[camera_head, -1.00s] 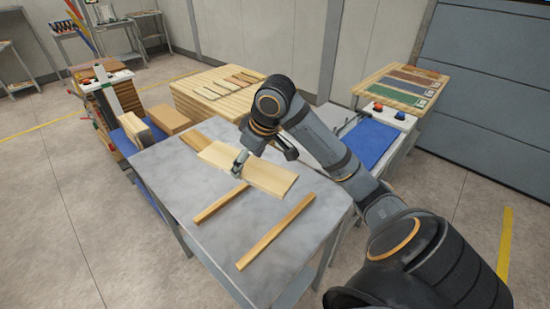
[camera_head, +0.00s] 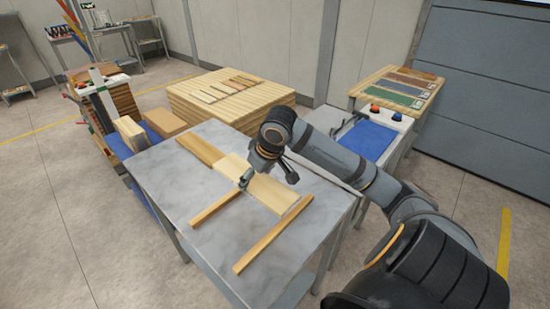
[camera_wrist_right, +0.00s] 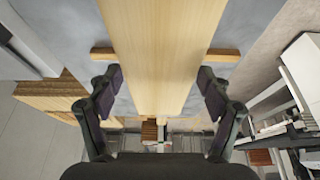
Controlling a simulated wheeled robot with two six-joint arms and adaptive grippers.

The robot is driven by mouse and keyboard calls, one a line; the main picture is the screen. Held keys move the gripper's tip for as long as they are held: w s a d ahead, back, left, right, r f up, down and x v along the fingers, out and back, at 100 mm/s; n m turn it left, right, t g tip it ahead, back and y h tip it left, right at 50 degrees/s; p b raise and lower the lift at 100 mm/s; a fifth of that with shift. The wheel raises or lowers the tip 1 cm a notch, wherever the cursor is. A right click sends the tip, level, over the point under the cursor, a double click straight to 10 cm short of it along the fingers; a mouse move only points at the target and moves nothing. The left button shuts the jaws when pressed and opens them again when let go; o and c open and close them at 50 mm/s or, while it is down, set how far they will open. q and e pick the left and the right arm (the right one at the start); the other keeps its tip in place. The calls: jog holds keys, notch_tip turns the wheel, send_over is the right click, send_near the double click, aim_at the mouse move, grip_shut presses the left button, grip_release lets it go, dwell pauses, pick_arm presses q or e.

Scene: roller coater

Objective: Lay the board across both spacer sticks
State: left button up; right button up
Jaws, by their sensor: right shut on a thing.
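The pale wooden board (camera_head: 268,192) is in my right gripper (camera_head: 245,178) above the grey table in the head view. Its near right end overlaps the far end of the right spacer stick (camera_head: 268,239), and its middle is by the far end of the left spacer stick (camera_head: 218,206). Contact with either stick cannot be told. In the right wrist view the board (camera_wrist_right: 160,45) runs between the fingers of my right gripper (camera_wrist_right: 158,80), and a stick (camera_wrist_right: 223,55) shows on both sides of it. My left gripper is out of view.
A darker wooden piece (camera_head: 198,149) lies at the far edge of the grey table (camera_head: 180,180), in line with the board. A stack of planks (camera_head: 195,93) stands behind, and a blue-topped station (camera_head: 366,139) to the right. The table's front left is clear.

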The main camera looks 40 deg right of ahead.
aim_at(265, 176)
jog(key=d+p, duration=0.1)
jog(key=d+f, duration=0.1)
jog(key=d, duration=0.1)
jog(key=shift+s+f+p, duration=0.1)
jog(key=shift+s+p, duration=0.1)
jog(key=shift+p, duration=0.2)
jog(key=d+f, duration=0.1)
jog(key=f, duration=0.1)
jog(key=d+f+p, duration=0.1)
jog(key=d+f, duration=0.1)
jog(key=shift+w+f, duration=0.15)
jog(key=shift+d+f, duration=0.2)
jog(key=shift+f, duration=0.05)
jog(key=shift+d+f, duration=0.25)
jog(key=shift+f, duration=0.75)
jog(key=shift+d+f, duration=0.2)
jog(key=shift+f, duration=0.75)
jog(key=shift+a+f, duration=0.1)
jog(key=shift+f, duration=0.05)
jog(key=o, duration=1.3)
